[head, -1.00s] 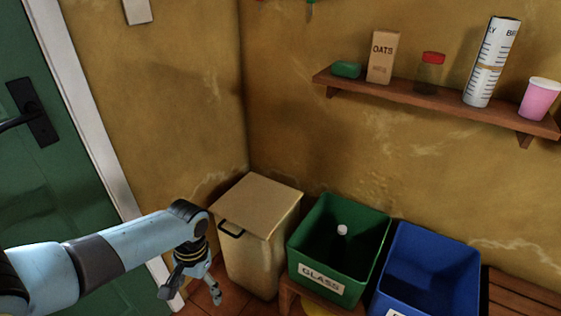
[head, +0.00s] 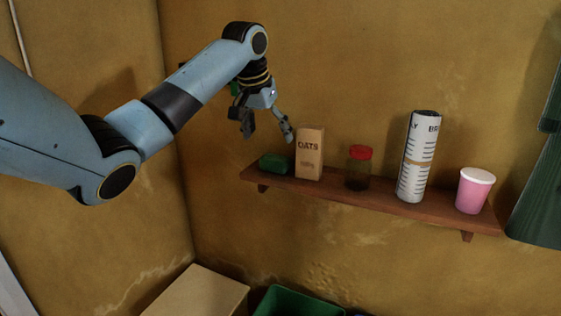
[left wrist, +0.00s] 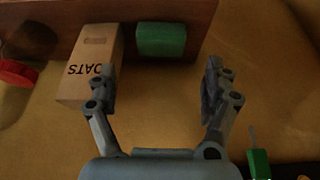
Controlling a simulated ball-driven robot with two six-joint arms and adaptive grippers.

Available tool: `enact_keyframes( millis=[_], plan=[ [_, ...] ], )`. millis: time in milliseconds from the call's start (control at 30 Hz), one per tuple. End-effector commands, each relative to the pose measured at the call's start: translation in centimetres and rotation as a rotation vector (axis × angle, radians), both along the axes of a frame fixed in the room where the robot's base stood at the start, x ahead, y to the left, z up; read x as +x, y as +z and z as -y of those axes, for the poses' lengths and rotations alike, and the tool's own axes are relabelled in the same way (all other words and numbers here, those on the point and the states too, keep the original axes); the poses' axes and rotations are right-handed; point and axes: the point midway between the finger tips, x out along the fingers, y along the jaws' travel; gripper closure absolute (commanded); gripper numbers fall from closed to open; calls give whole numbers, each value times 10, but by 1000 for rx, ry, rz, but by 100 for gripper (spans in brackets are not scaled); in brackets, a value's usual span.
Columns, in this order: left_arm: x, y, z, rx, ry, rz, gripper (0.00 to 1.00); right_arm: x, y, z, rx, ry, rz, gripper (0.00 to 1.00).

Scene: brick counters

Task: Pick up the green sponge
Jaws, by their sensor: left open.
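The green sponge (head: 273,164) lies at the left end of the wooden wall shelf, just left of the oats box. It also shows in the left wrist view (left wrist: 162,40), between and beyond the open fingers. My left gripper (head: 268,136) is open and empty, pointing down above the sponge; it also shows in the left wrist view (left wrist: 160,95). One finger is close to the oats box in the head view; I cannot tell whether they touch. My right gripper is not in view.
The oats box (head: 309,154) stands beside the sponge on the shelf (head: 330,193). Further right stand a red-lidded jar (head: 358,168), a rolled paper tube (head: 418,158) and a pink cup (head: 474,191). A green-handled thing hangs on the wall behind my gripper. A green bin (head: 285,302) is below.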

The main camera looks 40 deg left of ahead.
Motion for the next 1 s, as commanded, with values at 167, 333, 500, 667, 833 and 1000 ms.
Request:
enact_keyframes(
  millis=[167,333,500,667,833,1000],
  plan=[
    [11,-30,-2,-3,0,-3,16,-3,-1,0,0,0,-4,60],
    [16,-42,-5,-2,1,-3,16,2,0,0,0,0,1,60],
    [29,-63,-9,-5,1,-5,16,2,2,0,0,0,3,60],
    [37,-82,-12,-3,-1,-4,16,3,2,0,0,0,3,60],
    [39,-86,-13,0,-1,-2,16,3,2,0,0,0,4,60],
    [39,-86,-13,0,-1,-2,24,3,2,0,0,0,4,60]
  ],
)
